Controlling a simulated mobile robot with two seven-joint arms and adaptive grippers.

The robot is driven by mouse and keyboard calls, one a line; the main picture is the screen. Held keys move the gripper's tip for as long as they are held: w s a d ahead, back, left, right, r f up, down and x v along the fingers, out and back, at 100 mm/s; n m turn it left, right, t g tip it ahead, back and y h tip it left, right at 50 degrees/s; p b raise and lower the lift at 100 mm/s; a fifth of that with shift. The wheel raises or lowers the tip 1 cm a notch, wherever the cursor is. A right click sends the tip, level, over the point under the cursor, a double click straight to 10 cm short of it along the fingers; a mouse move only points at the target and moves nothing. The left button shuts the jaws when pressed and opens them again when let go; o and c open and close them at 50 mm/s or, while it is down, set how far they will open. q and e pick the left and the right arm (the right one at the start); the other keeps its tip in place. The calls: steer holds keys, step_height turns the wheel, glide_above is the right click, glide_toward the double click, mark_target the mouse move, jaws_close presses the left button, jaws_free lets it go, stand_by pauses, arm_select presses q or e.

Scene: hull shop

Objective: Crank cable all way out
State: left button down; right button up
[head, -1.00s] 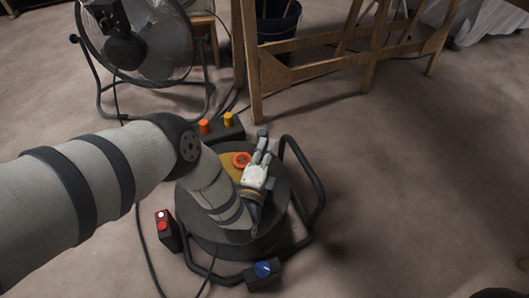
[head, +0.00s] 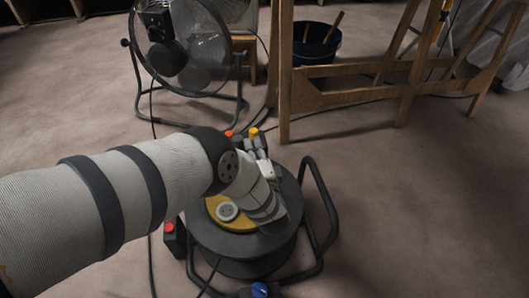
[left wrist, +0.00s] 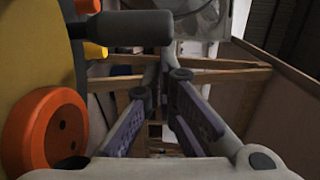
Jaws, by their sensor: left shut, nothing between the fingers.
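The cable reel, a dark round drum (head: 205,235) in a black tube frame (head: 325,210), stands on the floor in the head view. Its top has a yellow plate (head: 240,223) with a grey socket (head: 227,211). In the left wrist view the fingers (left wrist: 165,65) are shut and empty. A dark cylindrical handle (left wrist: 130,27) is just left of them, with an orange socket (left wrist: 40,135) nearby. My right gripper is out of view.
A floor fan (head: 185,45) stands behind the reel, with a wooden trestle (head: 345,97) and dark bucket (head: 315,45) to its right. A red-button box (head: 169,228) and blue connector (head: 260,290) lie near the reel. The floor at right is clear.

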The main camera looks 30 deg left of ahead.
arm_select(q)
steer(key=s+a+g, duration=0.1)
steer(key=a, duration=0.1)
steer(key=s+a+n+y, duration=0.1)
steer(key=a, duration=0.1)
steer(key=s+a+n+g+y, duration=0.1)
steer(key=s, duration=0.1)
steer(key=shift+a+g+p, duration=0.3)
steer(key=shift+a+p, duration=0.1)
steer(key=s, duration=0.1)
steer(key=s+a, duration=0.1)
steer(key=s+a+p, duration=0.1)
steer(key=s, duration=0.1)
steer(key=shift+s+a, duration=0.1)
steer(key=shift+s, duration=0.65)
steer(key=shift+s+f+n+g+y, duration=0.1)
steer(key=shift+s+n+g+y, duration=0.7)
steer(key=shift+n+g+y, duration=0.15)
steer(key=shift+s+n+g+y+b, duration=0.35)
steer(key=shift+s+n+g, duration=0.25)
steer(key=shift+g, duration=0.45)
steer(key=shift+s, duration=0.1)
